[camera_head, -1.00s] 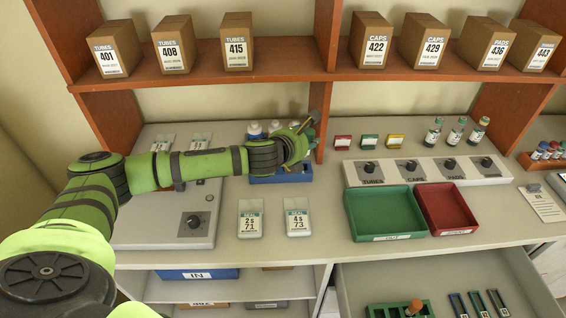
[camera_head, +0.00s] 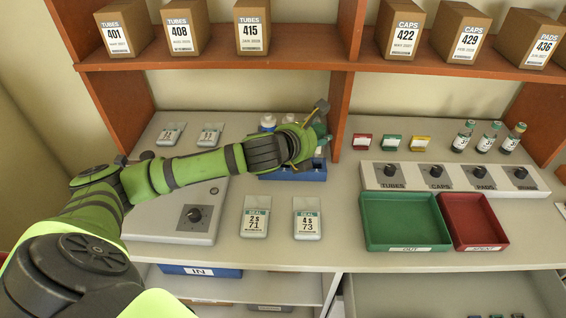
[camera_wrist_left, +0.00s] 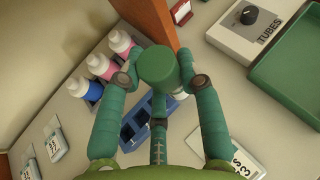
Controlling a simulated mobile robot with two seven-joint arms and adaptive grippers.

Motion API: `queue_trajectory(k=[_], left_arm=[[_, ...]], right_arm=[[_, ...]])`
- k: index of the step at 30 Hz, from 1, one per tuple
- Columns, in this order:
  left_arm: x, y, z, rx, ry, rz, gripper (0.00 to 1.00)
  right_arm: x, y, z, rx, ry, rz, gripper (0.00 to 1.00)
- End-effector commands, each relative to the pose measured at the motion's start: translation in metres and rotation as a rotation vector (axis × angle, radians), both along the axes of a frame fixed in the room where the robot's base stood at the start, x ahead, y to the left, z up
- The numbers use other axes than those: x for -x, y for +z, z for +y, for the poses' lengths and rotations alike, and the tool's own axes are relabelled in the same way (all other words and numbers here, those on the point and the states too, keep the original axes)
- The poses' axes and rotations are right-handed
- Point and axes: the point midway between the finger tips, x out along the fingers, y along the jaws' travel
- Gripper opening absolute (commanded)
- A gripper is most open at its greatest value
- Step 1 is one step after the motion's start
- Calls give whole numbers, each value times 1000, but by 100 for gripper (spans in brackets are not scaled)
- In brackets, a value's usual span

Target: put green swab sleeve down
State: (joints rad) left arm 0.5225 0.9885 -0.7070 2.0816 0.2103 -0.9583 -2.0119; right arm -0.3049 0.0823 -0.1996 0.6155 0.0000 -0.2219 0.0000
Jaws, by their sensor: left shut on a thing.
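My left gripper (camera_head: 312,135) is above the right part of the blue rack (camera_head: 300,174), close to the shelf's upright. In the left wrist view its fingers (camera_wrist_left: 159,75) are shut on a green round-topped piece (camera_wrist_left: 157,64), which appears to be the green swab sleeve. Its lower part is hidden behind its top. The blue rack (camera_wrist_left: 134,126) lies below it in that view, with empty slots showing. In the head view the gripper hides most of the held piece. I cannot tell whether it touches the rack. My right gripper is not in view.
White bottles with pink and blue bands (camera_wrist_left: 100,64) stand beside the empty slots. The brown upright (camera_head: 343,115) is close on the right. Seal packets (camera_head: 307,218) lie in front, and a green tray (camera_head: 404,244) and red tray (camera_head: 475,243) stand to the right.

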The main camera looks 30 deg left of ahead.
Motion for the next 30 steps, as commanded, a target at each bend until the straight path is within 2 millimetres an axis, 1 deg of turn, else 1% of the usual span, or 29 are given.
queue_trajectory(k=[1,6,9,13,16,18,25,27,30], left_arm=[[1,-6,14,-6,6,7,19],[2,-30,52,-6,6,7,19],[2,-42,72,-3,6,7,19],[2,-53,91,-1,4,3,19],[2,-57,97,-1,2,1,19],[2,-61,98,1,0,0,19],[2,-93,98,3,1,2,19],[2,-98,98,0,1,1,19],[2,-99,98,-1,0,0,19]], right_arm=[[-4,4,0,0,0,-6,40],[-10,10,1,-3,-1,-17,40],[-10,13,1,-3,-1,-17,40],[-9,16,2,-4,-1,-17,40],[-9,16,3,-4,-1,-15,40],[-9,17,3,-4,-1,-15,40],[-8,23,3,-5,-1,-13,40],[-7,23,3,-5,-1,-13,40],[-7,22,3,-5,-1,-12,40]])
